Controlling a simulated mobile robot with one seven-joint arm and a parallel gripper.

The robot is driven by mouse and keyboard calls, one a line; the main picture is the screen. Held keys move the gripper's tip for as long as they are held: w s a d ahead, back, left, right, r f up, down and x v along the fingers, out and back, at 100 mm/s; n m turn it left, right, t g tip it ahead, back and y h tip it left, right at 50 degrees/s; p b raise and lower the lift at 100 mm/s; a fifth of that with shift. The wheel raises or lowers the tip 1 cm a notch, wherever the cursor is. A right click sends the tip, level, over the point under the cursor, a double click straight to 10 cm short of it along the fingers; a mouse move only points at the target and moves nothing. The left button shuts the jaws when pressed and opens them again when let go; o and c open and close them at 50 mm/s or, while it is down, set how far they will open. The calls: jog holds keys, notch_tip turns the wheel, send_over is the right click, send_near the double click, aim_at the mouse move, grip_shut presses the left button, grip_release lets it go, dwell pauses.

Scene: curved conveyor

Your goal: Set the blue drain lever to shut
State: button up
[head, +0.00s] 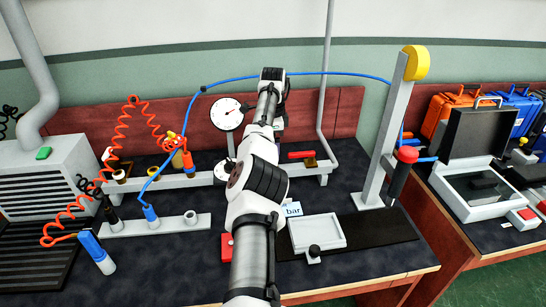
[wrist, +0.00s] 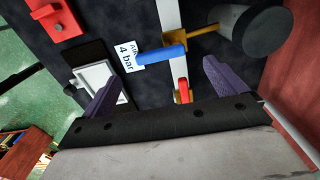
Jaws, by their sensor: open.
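The blue drain lever (wrist: 162,53) shows in the wrist view. It lies across the light grey manifold rail (wrist: 168,14), its free end by the "Air 4 bar" label (wrist: 126,56). Its other end meets a brass stem (wrist: 203,34) by a dark round body (wrist: 254,31). My gripper (wrist: 162,70) is open and empty, with its purple fingers on either side of the lever's line. The lever appears beyond the fingertips, with no contact visible. In the head view my arm hides the lever and the fingers.
A red lever on a brass valve (wrist: 182,92) is close to the right finger; in the head view the red lever (head: 300,155) is right of my arm. A pressure gauge (head: 227,113) stands left of it. A white tray (head: 318,232) lies on the bench.

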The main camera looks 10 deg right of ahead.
notch_tip(320, 180, up, 8)
jog(key=p, duration=0.5)
